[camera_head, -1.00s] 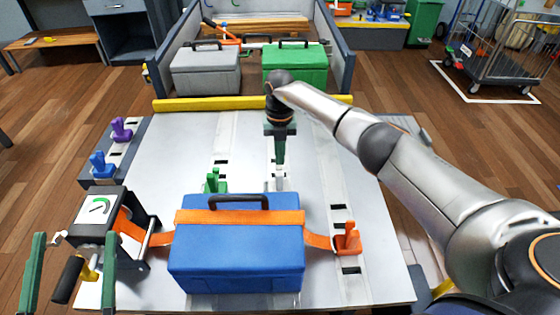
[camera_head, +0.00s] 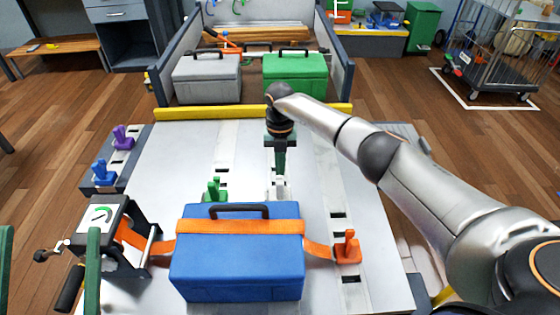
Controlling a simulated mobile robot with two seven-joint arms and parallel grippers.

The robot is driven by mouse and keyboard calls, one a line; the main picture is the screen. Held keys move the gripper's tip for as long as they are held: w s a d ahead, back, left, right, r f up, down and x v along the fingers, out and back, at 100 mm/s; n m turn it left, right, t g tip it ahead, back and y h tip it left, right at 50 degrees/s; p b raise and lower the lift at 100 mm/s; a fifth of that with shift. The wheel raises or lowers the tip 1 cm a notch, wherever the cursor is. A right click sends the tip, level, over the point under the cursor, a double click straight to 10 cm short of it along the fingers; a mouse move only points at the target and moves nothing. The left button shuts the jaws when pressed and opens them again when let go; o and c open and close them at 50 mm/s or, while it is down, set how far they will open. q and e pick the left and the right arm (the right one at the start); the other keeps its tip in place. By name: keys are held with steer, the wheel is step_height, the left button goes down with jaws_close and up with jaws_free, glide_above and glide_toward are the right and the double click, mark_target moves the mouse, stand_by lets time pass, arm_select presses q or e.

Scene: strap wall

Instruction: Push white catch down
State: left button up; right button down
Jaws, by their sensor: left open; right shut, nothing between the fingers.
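The white catch (camera_head: 277,188) stands on the grey board just behind the blue box, whose top edge hides its lower part. My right gripper (camera_head: 280,172) points down over it, shut and empty; its tip is at or just above the catch's top, and I cannot tell whether they touch. My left gripper (camera_head: 49,232) is open at the lower left, its green fingers wide apart in front of the strap winch (camera_head: 100,222), partly out of the frame.
An orange strap (camera_head: 240,227) crosses the blue box (camera_head: 237,270) from the winch to an orange catch (camera_head: 347,246). A green catch (camera_head: 214,189) stands left of the white one. Purple (camera_head: 123,137) and blue (camera_head: 103,168) catches sit at the left edge.

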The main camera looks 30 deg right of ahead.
steer(key=shift+s+a+p, duration=0.1)
steer(key=shift+s+p, duration=0.2)
steer(key=shift+p, duration=0.15)
step_height(320, 180, up, 12)
steer(key=p, duration=0.2)
steer(key=shift+w+d+r, duration=0.2)
steer(key=shift+w+r, duration=0.05)
steer(key=shift+w, duration=0.2)
steer(key=shift+s+f, duration=0.1)
stand_by(0.4)
